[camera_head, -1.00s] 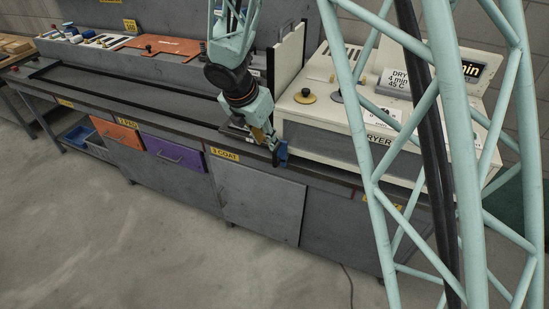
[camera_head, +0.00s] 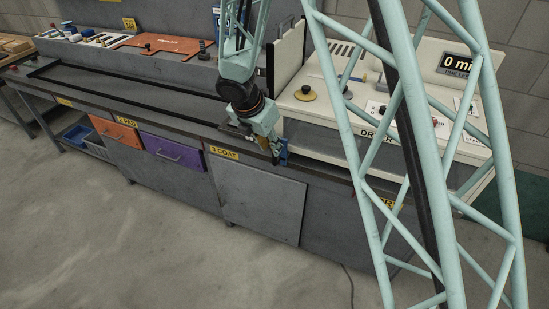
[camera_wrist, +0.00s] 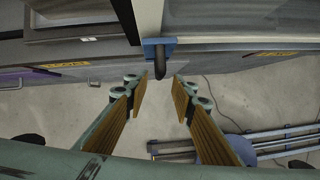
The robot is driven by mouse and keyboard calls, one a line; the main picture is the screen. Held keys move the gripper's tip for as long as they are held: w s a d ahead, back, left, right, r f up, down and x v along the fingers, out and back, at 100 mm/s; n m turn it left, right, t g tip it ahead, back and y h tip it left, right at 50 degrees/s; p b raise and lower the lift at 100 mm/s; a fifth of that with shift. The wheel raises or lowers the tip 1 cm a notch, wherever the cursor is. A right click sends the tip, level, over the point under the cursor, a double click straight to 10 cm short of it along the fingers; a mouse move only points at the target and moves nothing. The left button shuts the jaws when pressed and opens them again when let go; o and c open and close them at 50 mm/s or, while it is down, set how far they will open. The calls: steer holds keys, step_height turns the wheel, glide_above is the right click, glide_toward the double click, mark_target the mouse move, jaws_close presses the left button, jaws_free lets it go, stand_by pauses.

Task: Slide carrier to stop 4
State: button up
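The carrier shows as a blue block (camera_head: 282,151) at the bench's front edge, just left of the dryer (camera_head: 330,138). In the wrist view the blue block (camera_wrist: 150,47) has a dark handle standing out toward me. My gripper (camera_head: 274,157) is beside the block, partly overlapping it. In the wrist view my gripper (camera_wrist: 161,88) is open, with its two fingers apart and the handle end just ahead between them. It holds nothing. The block sits right of the 3 COAT label (camera_head: 223,152). A yellow label (camera_head: 391,203) further right is partly hidden by the mast.
A tall white panel (camera_head: 286,62) stands behind the gripper. Dark rails (camera_head: 130,97) run along the bench top to the left. An orange drawer (camera_head: 116,133) and a purple drawer (camera_head: 173,152) are in the bench front.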

mark_target(275, 162)
steer(key=shift+b+x, duration=0.85)
steer(key=shift+x, duration=2.85)
steer(key=shift+c, duration=0.3)
jaws_close()
